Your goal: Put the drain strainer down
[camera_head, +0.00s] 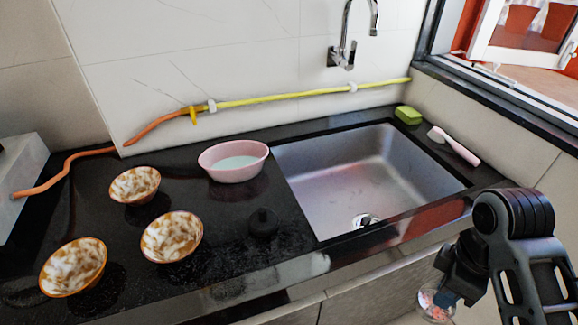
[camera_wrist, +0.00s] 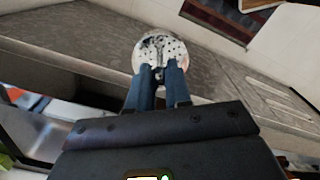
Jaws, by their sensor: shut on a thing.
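The drain strainer (camera_wrist: 152,46) is a round, shiny, perforated metal piece. In the wrist view it sits between the tips of my gripper (camera_wrist: 160,76), which is shut on it. In the head view my gripper (camera_head: 443,292) is at the lower right, with the strainer (camera_head: 434,308) at its tip. Both appear out in front of the counter's front edge, by the cabinet fronts. The steel sink (camera_head: 335,170) is up and to the left of them, with a shiny drain (camera_head: 366,220) near its front side.
The faucet (camera_head: 345,50) is on the wall.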

